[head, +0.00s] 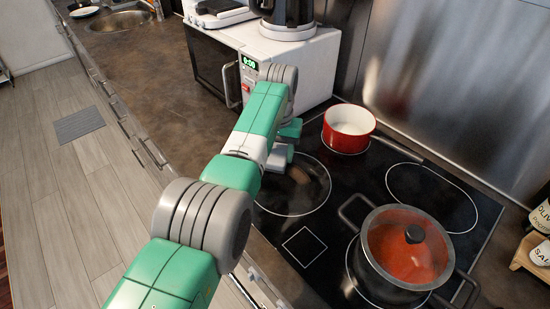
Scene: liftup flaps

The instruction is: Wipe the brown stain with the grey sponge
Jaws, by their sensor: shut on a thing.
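My green-and-grey arm reaches over the counter to the left edge of the black cooktop. A faint brown stain (314,182) shows on the cooktop glass inside the left front ring, just right of and below my gripper. Whether the sponge touches the glass is hidden.
A red saucepan (348,124) stands on the rear left of the cooktop (390,160). A black pot with a glass lid (405,250) stands at the front right. A white microwave (310,65) with a kettle on top stands behind my arm. Spice jars (540,235) are at the right edge.

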